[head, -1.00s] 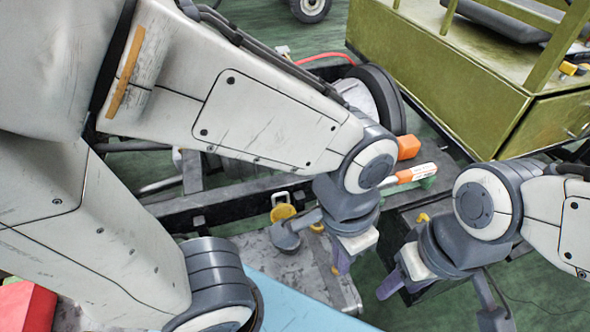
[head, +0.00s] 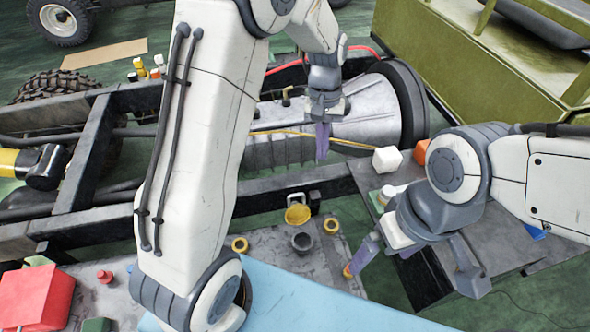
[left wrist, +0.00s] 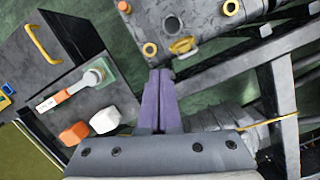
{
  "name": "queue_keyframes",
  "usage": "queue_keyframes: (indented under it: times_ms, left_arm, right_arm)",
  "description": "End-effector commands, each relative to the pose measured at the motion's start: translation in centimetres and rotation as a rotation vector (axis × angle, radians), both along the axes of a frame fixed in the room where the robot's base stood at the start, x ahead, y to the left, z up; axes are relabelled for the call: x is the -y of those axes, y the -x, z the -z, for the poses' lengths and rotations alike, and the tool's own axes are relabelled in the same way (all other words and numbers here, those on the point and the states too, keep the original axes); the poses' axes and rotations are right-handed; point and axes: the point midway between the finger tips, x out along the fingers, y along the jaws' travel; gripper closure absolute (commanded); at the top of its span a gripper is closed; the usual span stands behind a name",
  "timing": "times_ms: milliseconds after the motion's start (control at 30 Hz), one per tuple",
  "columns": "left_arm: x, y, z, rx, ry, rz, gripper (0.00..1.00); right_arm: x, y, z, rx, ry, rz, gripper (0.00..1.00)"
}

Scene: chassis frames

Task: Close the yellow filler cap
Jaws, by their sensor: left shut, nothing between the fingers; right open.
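The yellow filler cap (head: 297,214) stands raised on the far side of the round grey filler opening (head: 302,242), by a light bracket. The opening shows uncovered. In the left wrist view the cap (left wrist: 184,45) lies beyond my fingertips, with the dark opening (left wrist: 172,24) behind it. My left gripper (head: 322,157) is shut and empty, fingers pointing down over the grey engine housing, apart from the cap. My right gripper (head: 372,258) is open, right of the filler opening; its fingers are only partly visible. Whether anything lies between them is unclear.
Yellow rings (head: 331,225) (head: 240,245) flank the filler opening on the grey tank top. A dark chassis rail (head: 260,198) runs behind it. White (head: 387,159) and orange (head: 422,150) blocks sit on the right-hand dark surface. A red box (head: 36,297) lies far left.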

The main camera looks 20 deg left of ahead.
Motion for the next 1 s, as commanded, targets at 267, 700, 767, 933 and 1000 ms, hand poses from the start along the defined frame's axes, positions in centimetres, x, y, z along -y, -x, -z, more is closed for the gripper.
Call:
queue_keyframes:
  times_ms: [267,700,767,933,1000]
  left_arm:
    - [-9.8,-5.6,6.7,-0.107,-0.002,-0.335,1.0]
    - [-10.8,-4.7,12.2,-0.132,-0.002,-0.39,1.0]
    - [-10.5,-4.3,13.4,-0.131,-0.002,-0.389,1.0]
    - [-9.9,-3.4,16.9,-0.129,-0.001,-0.389,1.0]
    - [-9.4,-2.9,17.3,-0.127,-0.002,-0.388,1.0]
  right_arm:
    - [0.0,0.0,-1.1,0.0,0.0,0.0,0.0]
    - [0.0,0.0,-2.2,0.0,0.0,0.0,0.0]
    - [0.0,0.0,-2.5,0.0,0.0,0.0,0.0]
    - [0.0,0.0,-3.2,0.0,0.0,0.0,0.0]
    - [0.0,0.0,-3.8,0.0,0.0,0.0,0.0]
